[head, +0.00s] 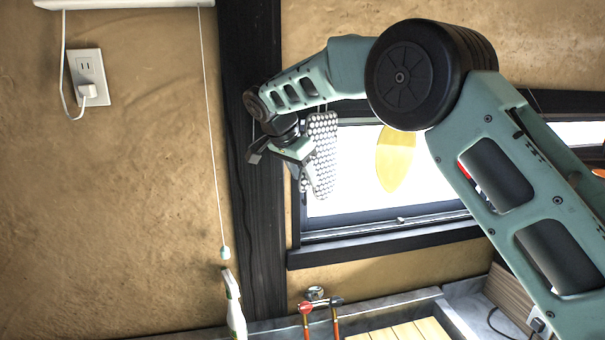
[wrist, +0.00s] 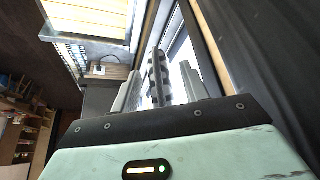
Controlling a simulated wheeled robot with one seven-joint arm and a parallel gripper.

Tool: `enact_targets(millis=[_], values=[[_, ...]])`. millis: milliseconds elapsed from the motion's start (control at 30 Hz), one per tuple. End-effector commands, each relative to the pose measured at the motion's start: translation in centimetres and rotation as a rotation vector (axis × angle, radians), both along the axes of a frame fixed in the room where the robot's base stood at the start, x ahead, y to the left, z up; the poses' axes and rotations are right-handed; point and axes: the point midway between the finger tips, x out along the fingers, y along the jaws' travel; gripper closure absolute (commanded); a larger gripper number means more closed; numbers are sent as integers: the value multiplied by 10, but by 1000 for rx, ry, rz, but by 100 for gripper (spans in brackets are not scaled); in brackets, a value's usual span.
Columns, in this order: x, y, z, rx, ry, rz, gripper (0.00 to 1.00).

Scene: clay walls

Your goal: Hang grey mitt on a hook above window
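The grey mitt (head: 322,155), dotted with white, hangs upright in front of the left part of the window. Its top is near the dark upper window frame, where small hook-like bits show; I cannot tell whether its loop is on a hook. My gripper (head: 303,155) is at the mitt's left side, partly hidden by its own wrist. In the wrist view the mitt (wrist: 157,75) shows edge-on between my two fingers (wrist: 158,88), with gaps visible on both sides. The fingers look open around it.
A yellow hanging item (head: 395,160) is in front of the window (head: 350,190), right of the mitt. A dark post (head: 255,200) stands close left. Below are a white spray bottle (head: 233,305), red-handled taps (head: 320,307) and a counter with a wooden board (head: 405,330).

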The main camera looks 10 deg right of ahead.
Motion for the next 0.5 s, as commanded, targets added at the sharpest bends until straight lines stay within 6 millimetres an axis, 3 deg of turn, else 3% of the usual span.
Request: enact_targets(millis=[267,500], values=[[-1,3,6,1,-3,0,55],[-11,21,42,2,-6,1,55]])
